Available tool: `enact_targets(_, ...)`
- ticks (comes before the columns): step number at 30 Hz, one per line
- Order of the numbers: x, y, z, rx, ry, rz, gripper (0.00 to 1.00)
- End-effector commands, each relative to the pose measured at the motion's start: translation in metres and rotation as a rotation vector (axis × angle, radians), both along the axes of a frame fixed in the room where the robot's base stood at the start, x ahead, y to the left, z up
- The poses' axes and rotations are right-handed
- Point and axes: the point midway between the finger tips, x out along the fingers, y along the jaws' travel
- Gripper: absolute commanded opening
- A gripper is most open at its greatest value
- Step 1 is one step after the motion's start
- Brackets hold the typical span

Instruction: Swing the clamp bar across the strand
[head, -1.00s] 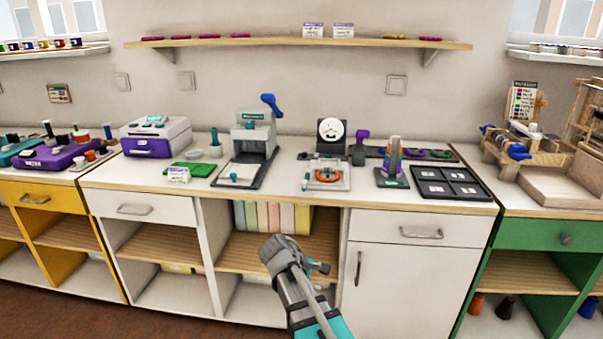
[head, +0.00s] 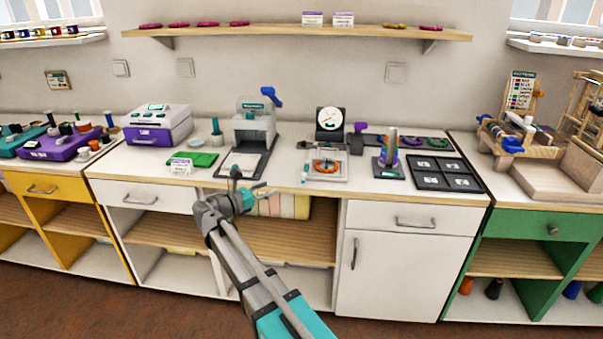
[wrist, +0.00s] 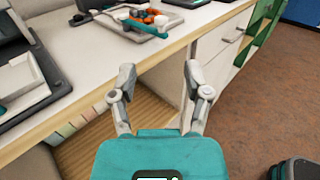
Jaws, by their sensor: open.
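A small light-grey board (head: 312,176) with a ring of orange beads (head: 325,166) lies on the counter, in front of a round white dial. In the wrist view the board (wrist: 110,22) is at the top edge, with the orange beads (wrist: 150,16) on it. A teal bar (wrist: 148,28) lies along the board's near side there; I take it for the clamp bar. Whether it crosses the strand is unclear. My gripper (head: 248,187) is open and empty in front of the counter edge, left of the board. Its spread fingers show in the wrist view (wrist: 160,72).
A grey press (head: 254,125) with a dark base stands left of the board. A bead cone (head: 388,160) and black tray (head: 445,173) stand to its right. The counter's front edge (wrist: 125,78) lies between my fingers and the board. Open shelves are below.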

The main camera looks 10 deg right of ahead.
Motion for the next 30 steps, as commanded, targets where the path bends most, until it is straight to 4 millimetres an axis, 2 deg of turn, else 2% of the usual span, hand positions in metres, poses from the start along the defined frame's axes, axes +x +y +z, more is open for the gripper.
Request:
enact_targets(8, 0.0, -0.001, -0.001, 0.003, -0.001, 0.0, 0.62)
enact_targets(14, 0.004, -0.009, -0.001, 0.004, -0.001, -0.002, 0.62)
enact_targets(20, 0.013, -0.027, -0.001, 0.004, -0.001, -0.002, 0.62)
enact_targets(30, 0.036, -0.071, -0.001, 0.004, -0.001, -0.002, 0.62)
